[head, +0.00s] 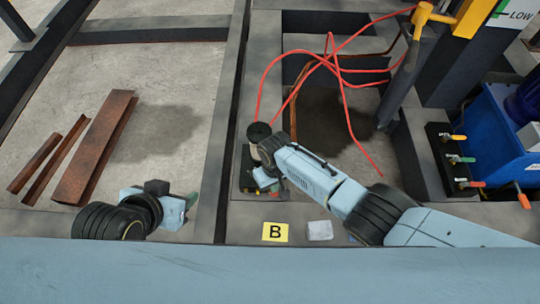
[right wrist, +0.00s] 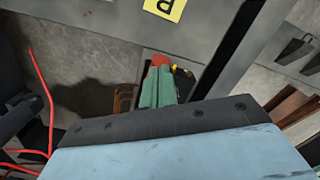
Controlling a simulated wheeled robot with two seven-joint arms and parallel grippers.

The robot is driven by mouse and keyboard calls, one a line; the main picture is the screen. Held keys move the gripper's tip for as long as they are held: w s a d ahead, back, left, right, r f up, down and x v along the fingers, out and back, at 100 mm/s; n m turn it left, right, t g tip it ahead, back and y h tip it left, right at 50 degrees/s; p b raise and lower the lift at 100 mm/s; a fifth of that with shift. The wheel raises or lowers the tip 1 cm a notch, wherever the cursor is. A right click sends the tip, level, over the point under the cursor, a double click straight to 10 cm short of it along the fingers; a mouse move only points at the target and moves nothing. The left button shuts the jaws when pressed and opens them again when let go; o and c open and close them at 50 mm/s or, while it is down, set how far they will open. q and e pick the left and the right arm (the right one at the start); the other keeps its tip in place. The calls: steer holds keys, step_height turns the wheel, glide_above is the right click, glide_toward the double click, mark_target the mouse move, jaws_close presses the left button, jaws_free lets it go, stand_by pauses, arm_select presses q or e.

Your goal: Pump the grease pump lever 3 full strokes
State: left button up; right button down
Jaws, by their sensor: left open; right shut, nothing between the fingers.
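I cannot clearly identify a grease pump or its lever. A red-orange knob or handle end (right wrist: 160,59) shows just past the fingertips; contact is unclear. A yellow-topped grey pole (head: 404,78) leans at the upper right; I cannot tell whether it is the lever. My left gripper (head: 188,202) is open and empty, low at the left, away from these things.
Red hoses (head: 335,62) loop over the steel frame. A valve block (head: 449,160) with coloured handles stands beside a blue unit (head: 500,130) at the right. Rusty steel pieces (head: 95,150) lie at the left.

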steer(key=w+r+p, duration=0.2)
steer(key=w+r, duration=0.2)
steer(key=r, duration=0.3)
steer(key=shift+w, duration=0.3)
steer(key=shift+p, duration=0.3)
steer(key=shift+s+f, duration=0.45)
steer(key=shift+s, duration=0.05)
steer(key=shift+s+f, duration=0.5)
steer(key=shift+f, duration=0.05)
